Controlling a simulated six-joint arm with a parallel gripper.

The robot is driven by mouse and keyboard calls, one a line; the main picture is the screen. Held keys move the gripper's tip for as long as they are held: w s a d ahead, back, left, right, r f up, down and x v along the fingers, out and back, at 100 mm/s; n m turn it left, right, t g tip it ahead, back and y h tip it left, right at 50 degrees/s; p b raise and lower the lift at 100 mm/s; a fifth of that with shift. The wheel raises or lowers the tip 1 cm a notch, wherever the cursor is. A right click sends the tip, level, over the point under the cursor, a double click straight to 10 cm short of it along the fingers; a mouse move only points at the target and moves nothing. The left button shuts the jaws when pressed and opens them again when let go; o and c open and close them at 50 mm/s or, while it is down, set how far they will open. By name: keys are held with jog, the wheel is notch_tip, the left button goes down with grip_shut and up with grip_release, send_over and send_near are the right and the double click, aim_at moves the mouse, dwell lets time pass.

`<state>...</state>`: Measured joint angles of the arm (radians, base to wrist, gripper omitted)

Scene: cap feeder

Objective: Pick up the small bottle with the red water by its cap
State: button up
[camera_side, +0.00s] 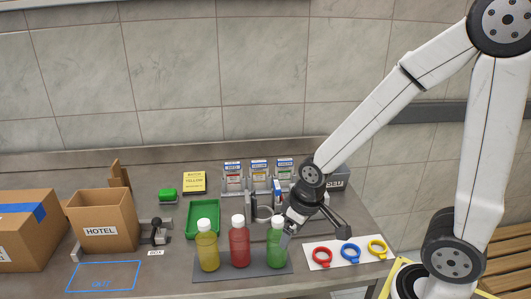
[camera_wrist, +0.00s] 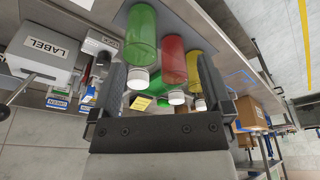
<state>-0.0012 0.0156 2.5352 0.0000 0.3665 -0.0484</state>
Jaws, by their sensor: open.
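The bottle with the red water (camera_side: 240,247) stands upright on a dark mat (camera_side: 215,276), between a yellow bottle (camera_side: 208,251) on its left and a green bottle (camera_side: 277,249) on its right. Its white cap (camera_side: 238,219) is uncovered. My gripper (camera_side: 289,228) is beside the green bottle's cap, on its right, away from the red bottle. In the wrist view my gripper (camera_wrist: 160,68) is open with nothing held. The red bottle (camera_wrist: 174,62) and its cap (camera_wrist: 176,97) show between the fingers, beyond the nearer green bottle (camera_wrist: 142,38).
A green tray (camera_side: 190,218) lies behind the bottles. A cardboard box marked HOTEL (camera_side: 103,220) and a larger box (camera_side: 25,230) stand at left. Red (camera_side: 321,257), blue (camera_side: 347,254) and yellow (camera_side: 377,249) rings lie on a white sheet at right. Dispensers (camera_side: 259,178) stand at the back.

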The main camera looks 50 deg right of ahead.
aim_at(239, 229)
jog(key=w+n, duration=0.4)
jog(key=w+a+n+g, duration=0.1)
jog(key=w+n, duration=0.4)
jog(key=w+n+g, duration=0.1)
jog(key=w+n, duration=0.4)
jog(key=shift+a+r, duration=0.35)
jog(key=shift+r, duration=0.05)
jog(key=shift+w+a+n+g, duration=0.1)
jog(key=shift+w+n+g, duration=0.2)
jog(key=shift+w+n, duration=0.45)
jog(key=shift+s+f, duration=0.1)
jog(key=shift+s, duration=0.05)
jog(key=shift+f, duration=1.25)
jog(key=shift+a+f, duration=0.15)
jog(key=shift+f, duration=2.45)
grip_shut()
